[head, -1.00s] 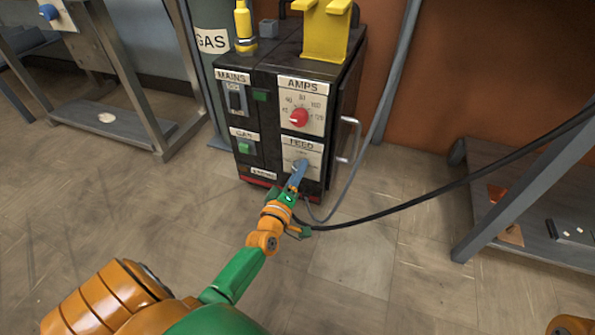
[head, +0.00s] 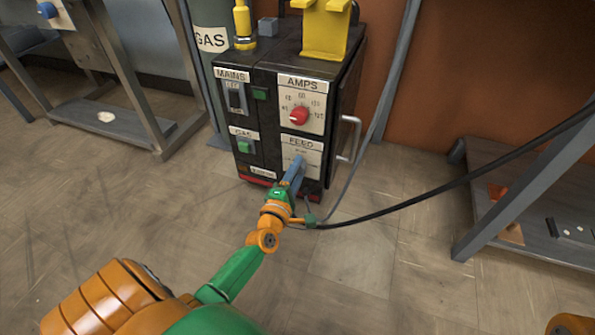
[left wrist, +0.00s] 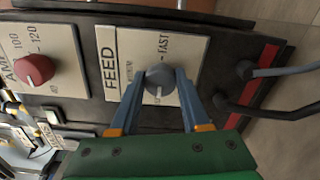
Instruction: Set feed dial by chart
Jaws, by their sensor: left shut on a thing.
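The feed dial (left wrist: 160,83) is a grey knob on the white FEED plate (left wrist: 118,52) of the black welding machine. In the left wrist view my left gripper (left wrist: 162,90) has its two blue-grey fingers closed on either side of the knob. In the head view my left gripper (head: 296,168) reaches the FEED plate (head: 306,150) from below and hides the knob. FAST is printed beside the dial; the other marks are partly covered. No chart can be made out. My right gripper does not show.
The black welding machine (head: 266,130) also carries the red AMPS knob (head: 299,116), the MAINS switch (head: 236,98) and the green GAS button (head: 245,146). A black cable (head: 430,196) runs off to the right. A grey table frame (head: 520,200) stands at right.

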